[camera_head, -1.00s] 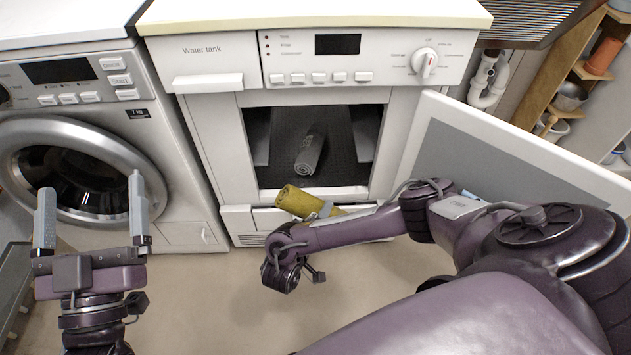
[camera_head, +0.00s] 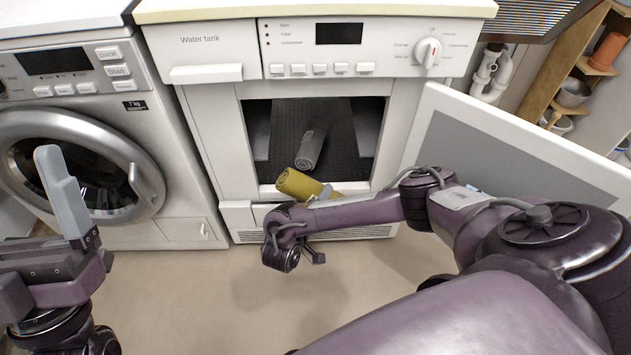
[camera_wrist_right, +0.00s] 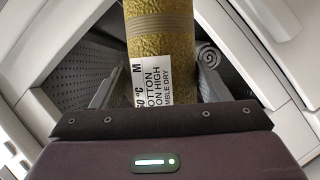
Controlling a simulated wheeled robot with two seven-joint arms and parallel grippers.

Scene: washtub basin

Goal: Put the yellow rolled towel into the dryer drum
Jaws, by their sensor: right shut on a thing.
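In the right wrist view the towel (camera_wrist_right: 160,35) runs upward away from me, with a white care label facing the camera. My right gripper (camera_wrist_right: 160,88) is shut on it, a finger on each side. In the head view this gripper (camera_head: 326,192) is mostly hidden by my arm and the towel. My left gripper (camera_head: 62,195) is empty at the far left; one finger shows, standing clear at the palm's end.
A grey rolled towel (camera_head: 310,148) lies inside the drum, and its spiral end also shows in the right wrist view (camera_wrist_right: 208,57). The dryer door (camera_head: 500,150) stands open to the right. A washing machine (camera_head: 175,200) with a shut round door stands left.

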